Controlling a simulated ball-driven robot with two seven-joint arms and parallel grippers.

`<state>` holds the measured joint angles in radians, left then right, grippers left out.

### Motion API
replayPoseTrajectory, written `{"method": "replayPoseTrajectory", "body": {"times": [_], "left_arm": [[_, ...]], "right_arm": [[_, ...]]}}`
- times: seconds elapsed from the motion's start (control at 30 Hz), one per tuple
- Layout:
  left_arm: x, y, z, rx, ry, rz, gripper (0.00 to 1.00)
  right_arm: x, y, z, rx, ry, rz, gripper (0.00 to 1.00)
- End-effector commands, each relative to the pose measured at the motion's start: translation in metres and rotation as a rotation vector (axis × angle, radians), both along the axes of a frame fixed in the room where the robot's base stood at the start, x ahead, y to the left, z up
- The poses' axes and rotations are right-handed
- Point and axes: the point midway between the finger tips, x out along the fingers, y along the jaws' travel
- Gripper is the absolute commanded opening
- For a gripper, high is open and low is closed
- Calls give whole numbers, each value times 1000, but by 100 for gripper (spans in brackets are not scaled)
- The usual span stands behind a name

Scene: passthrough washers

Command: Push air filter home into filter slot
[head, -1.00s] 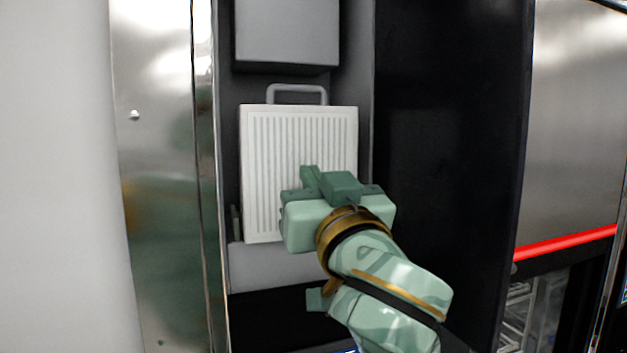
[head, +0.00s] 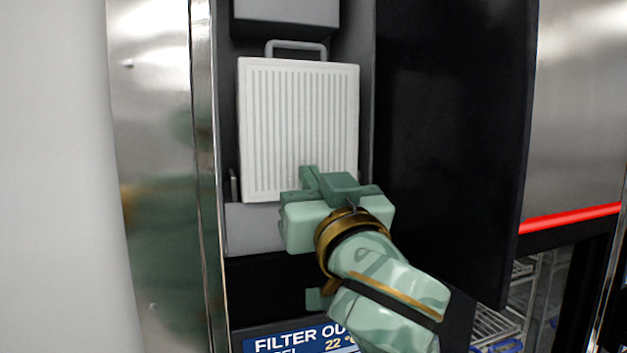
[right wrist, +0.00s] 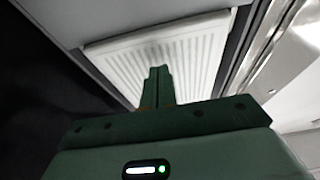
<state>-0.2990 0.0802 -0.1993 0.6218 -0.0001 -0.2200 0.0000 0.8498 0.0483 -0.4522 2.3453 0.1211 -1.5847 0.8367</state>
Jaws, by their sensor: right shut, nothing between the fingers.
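The air filter (head: 285,125) is a white, ribbed panel with a grey handle (head: 296,45) at its top. It stands upright, tilted very little, in the filter slot (head: 366,95), a grey recess in the cabinet. How deep it sits, I cannot tell. My right gripper (head: 310,174) is shut and empty, in front of the filter's lower right part and covering its lower right corner. In the right wrist view the shut fingers (right wrist: 158,75) point at the filter's ribbed face (right wrist: 197,65); whether they touch it, I cannot tell. My left gripper is out of view.
A grey block (head: 287,10) is above the filter and a grey ledge (head: 252,232) below it. A steel post (head: 203,150) borders the left, a black panel (head: 450,120) the right. A blue label (head: 290,340) with white lettering is below.

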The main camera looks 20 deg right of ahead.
Motion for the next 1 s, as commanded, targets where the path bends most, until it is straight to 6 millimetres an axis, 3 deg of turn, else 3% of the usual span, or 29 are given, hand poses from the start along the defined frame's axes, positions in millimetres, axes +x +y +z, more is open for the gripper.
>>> {"method": "replayPoseTrajectory", "body": {"times": [1.0], "left_arm": [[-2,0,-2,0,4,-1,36]], "right_arm": [[31,1,0,-1,1,-1,0]]}}
